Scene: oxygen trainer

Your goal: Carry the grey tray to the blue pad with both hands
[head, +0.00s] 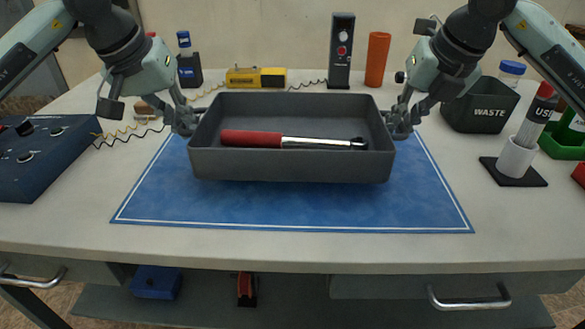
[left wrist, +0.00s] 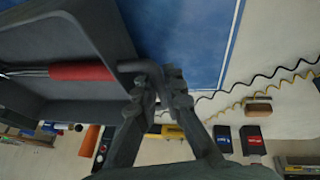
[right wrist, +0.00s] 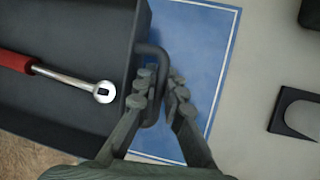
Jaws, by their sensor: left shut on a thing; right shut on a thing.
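The grey tray (head: 290,166) is held level over the blue pad (head: 290,210) in the head view; whether its base touches the pad is hard to tell. A red-handled wrench (head: 295,141) lies in it. My left gripper (head: 186,122) is shut on the tray's left handle, which also shows in the left wrist view (left wrist: 130,66). My right gripper (head: 397,122) is shut on the right handle, seen in the right wrist view (right wrist: 157,60). The pad's white border shows at the front and sides; the tray hides its middle.
A dark blue control box (head: 45,155) stands at the left. At the right are a black waste bin (head: 480,108) and a white holder (head: 515,157) with a tube. A yellow tool (head: 256,77), a black device (head: 341,50) and an orange cylinder (head: 377,58) stand at the back.

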